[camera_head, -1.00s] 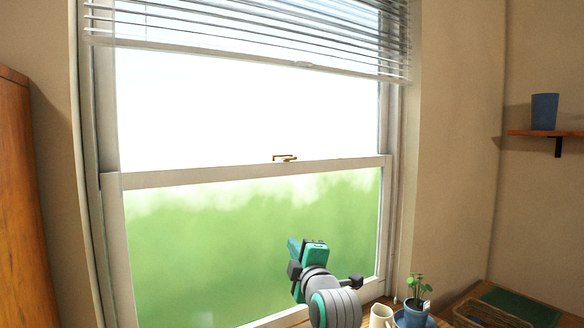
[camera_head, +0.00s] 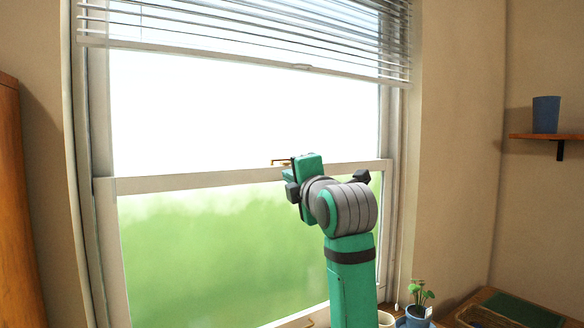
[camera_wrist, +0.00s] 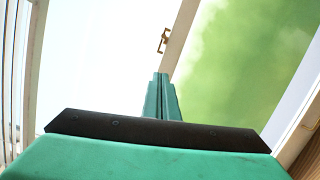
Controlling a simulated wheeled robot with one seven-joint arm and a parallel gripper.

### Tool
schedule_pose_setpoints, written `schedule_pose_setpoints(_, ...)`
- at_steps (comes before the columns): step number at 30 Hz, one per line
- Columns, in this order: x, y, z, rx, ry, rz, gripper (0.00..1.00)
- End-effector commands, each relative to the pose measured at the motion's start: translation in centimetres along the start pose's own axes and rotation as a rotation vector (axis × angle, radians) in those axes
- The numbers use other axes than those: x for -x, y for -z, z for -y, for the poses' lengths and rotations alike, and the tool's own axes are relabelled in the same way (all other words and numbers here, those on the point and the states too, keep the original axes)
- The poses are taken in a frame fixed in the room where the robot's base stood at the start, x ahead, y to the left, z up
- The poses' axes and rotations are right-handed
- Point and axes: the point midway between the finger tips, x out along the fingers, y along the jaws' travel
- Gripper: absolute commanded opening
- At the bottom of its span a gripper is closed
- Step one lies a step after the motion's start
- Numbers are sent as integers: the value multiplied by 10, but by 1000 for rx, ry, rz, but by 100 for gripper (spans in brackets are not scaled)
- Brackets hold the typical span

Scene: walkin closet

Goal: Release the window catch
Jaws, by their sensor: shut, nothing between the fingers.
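The window catch (camera_head: 281,161) is a small brass piece on the top of the white meeting rail (camera_head: 200,181) of the sash window. In the head view its right part is hidden behind my gripper. In the wrist view the catch (camera_wrist: 163,40) shows whole on the rail, ahead of the fingertips and apart from them. My green gripper (camera_wrist: 161,76) is shut and empty, its two fingers together and pointing toward the rail just below the catch. In the head view my gripper (camera_head: 291,172) is at rail height, its fingertips mostly hidden.
Raised slatted blinds (camera_head: 250,30) hang across the top of the window. A potted plant (camera_head: 418,300) and a cream cup (camera_head: 386,319) stand low at the right. A wooden cabinet (camera_head: 10,200) is at the left edge. A shelf (camera_head: 548,136) holds a blue cup (camera_head: 546,114).

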Motion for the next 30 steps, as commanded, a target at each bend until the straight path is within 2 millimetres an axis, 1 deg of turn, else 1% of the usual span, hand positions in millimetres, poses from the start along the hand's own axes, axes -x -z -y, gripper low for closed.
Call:
schedule_pose_setpoints(5, -2, 0, 0, -1, 0, 0, 0)
schedule_pose_setpoints(8, -8, 0, 0, -2, 0, -1, 0)
schedule_pose_setpoints(11, -21, 1, 0, -4, 1, -2, 0)
schedule_pose_setpoints(19, -71, 3, 0, -4, 1, -4, 0)
schedule_pose_setpoints(24, -99, 0, 0, -3, 1, 0, 0)
schedule_pose_setpoints(25, -103, -2, 0, -3, 1, 1, 0)
schedule_pose_setpoints(27, -103, -17, 0, -4, 0, 5, 0)
schedule_pose_setpoints(30, -106, -29, 0, -4, 0, 5, 0)
